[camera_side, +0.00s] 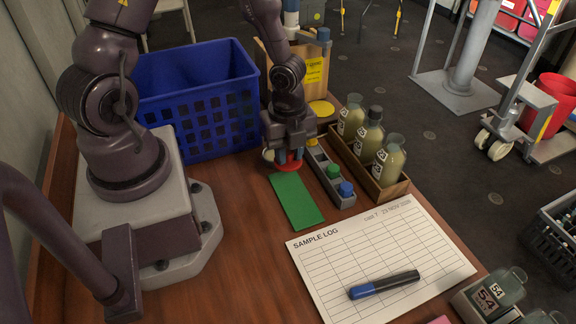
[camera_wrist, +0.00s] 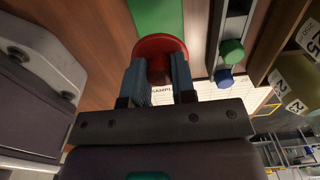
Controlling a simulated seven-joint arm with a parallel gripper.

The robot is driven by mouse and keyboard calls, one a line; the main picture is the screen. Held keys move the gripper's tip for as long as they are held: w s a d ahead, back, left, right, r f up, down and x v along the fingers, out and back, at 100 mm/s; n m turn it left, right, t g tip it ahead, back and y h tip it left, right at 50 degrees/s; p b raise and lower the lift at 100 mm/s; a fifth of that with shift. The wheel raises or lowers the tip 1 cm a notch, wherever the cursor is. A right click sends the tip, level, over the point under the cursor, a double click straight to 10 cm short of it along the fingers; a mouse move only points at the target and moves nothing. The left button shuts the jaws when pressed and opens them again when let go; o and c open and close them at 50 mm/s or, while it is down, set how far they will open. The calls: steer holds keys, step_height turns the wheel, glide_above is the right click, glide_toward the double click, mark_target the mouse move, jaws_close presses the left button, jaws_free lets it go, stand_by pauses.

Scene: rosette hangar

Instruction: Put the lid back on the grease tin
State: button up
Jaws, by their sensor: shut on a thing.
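My gripper (camera_side: 289,153) points down over the far end of the green mat (camera_side: 296,202). It is shut on a round red piece that looks like the lid (camera_side: 290,166). In the wrist view the red lid (camera_wrist: 160,46) sits between the two blue-grey fingers of my gripper (camera_wrist: 158,68), its rim spreading beyond them. The lid is close to the table by the mat's end; I cannot tell whether it touches anything below. I cannot make out the grease tin for certain; the lid and gripper hide what is beneath.
A grey rack (camera_side: 327,175) with green and blue caps stands close to the right, then a wooden tray (camera_side: 372,182) of bottles. A blue crate (camera_side: 203,130) stands at the left. A yellow disc (camera_side: 321,108) lies behind. The log sheet (camera_side: 330,262) with a marker lies in front.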

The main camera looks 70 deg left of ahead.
steer(key=r, duration=0.1)
steer(key=a+r, duration=0.1)
steer(key=shift+a+r, duration=0.25)
steer(key=shift+r, duration=0.15)
steer(key=a, duration=0.7)
steer(key=shift+f, duration=3.65)
steer(key=shift+f, duration=0.15)
steer(key=o, duration=1.4)
steer(key=shift+o, duration=0.2)
